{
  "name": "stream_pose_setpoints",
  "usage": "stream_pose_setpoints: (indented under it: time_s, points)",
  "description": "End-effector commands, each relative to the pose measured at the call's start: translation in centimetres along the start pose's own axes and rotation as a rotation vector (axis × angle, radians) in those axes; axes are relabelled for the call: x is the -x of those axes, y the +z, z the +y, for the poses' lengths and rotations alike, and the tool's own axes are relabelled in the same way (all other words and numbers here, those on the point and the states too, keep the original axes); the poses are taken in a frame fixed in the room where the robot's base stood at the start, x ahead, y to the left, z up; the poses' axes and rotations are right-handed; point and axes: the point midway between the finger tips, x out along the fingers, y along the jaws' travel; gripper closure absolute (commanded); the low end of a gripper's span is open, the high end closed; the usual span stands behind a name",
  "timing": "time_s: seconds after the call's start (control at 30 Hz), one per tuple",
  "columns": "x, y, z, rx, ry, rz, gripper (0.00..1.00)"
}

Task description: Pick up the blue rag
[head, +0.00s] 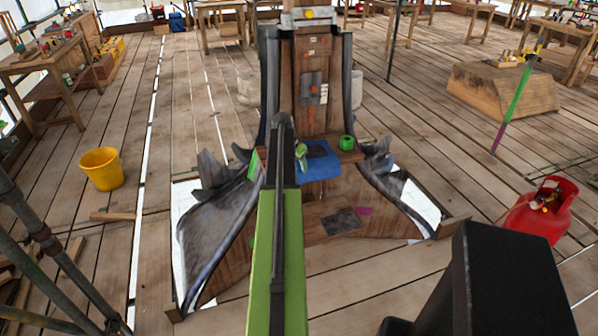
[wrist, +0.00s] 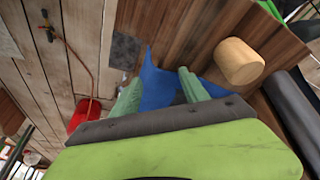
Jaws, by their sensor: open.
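The blue rag (head: 320,170) hangs over the wooden ledge at the foot of the spire finial, just right of my arm's end in the head view. In the wrist view the rag (wrist: 158,92) shows between and beyond the two green fingers. My gripper (wrist: 160,77) is open, with one finger on each side of part of the rag. I cannot tell whether the fingers touch it. In the head view my gripper (head: 302,154) is mostly hidden by the arm, and only a small green part shows at the rag's upper left edge.
A green roll (head: 347,142) sits on the ledge right of the rag. A pale wooden cylinder (wrist: 238,62) is close to the right finger. Dark curved fins (head: 218,235) flank the base. A red gas bottle (head: 540,212) and a yellow bucket (head: 102,168) stand on the plank floor.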

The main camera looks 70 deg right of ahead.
Motion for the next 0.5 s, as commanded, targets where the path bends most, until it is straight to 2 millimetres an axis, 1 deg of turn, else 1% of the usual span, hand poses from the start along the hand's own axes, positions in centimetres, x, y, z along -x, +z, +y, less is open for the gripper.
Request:
stream_pose_setpoints:
  time_s: [0.03,0.07,0.5]
  points:
    - [-0.06,-0.05,0.29,-0.001,0.006,0.000,0.60]
    - [-0.06,-0.05,0.29,-0.001,0.006,0.000,0.62]
    - [-0.09,-0.09,0.38,-0.001,0.007,0.000,0.91]
